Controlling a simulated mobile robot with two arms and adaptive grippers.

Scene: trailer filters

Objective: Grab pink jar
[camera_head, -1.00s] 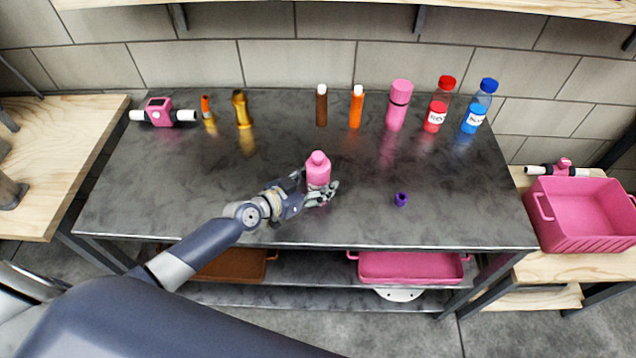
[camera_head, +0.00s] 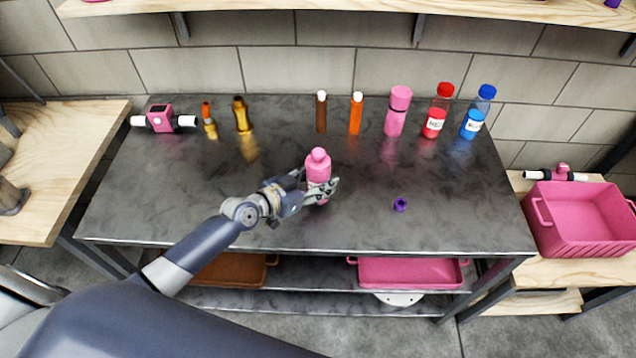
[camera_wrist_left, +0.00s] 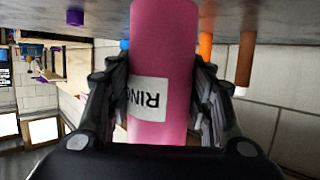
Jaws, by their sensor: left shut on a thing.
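The pink jar (camera_head: 318,168) is upright at the middle of the dark metal table (camera_head: 250,205). My left gripper (camera_head: 320,190) is shut on its lower part, with fingers on both sides. In the left wrist view the pink jar (camera_wrist_left: 163,60) stands between the two fingers of my left gripper (camera_wrist_left: 160,100), its white label with dark letters partly showing. I cannot tell whether its base still touches the table. A taller pink bottle (camera_head: 397,112) stands at the back right. My right gripper is not in view.
Along the back stand a pink device (camera_head: 161,118), small orange and gold bottles, brown (camera_head: 321,112) and orange (camera_head: 356,113) tubes, red (camera_head: 436,112) and blue (camera_head: 476,113) bottles. A purple cap (camera_head: 400,204) lies right of the jar. A pink crate (camera_head: 543,225) stands right.

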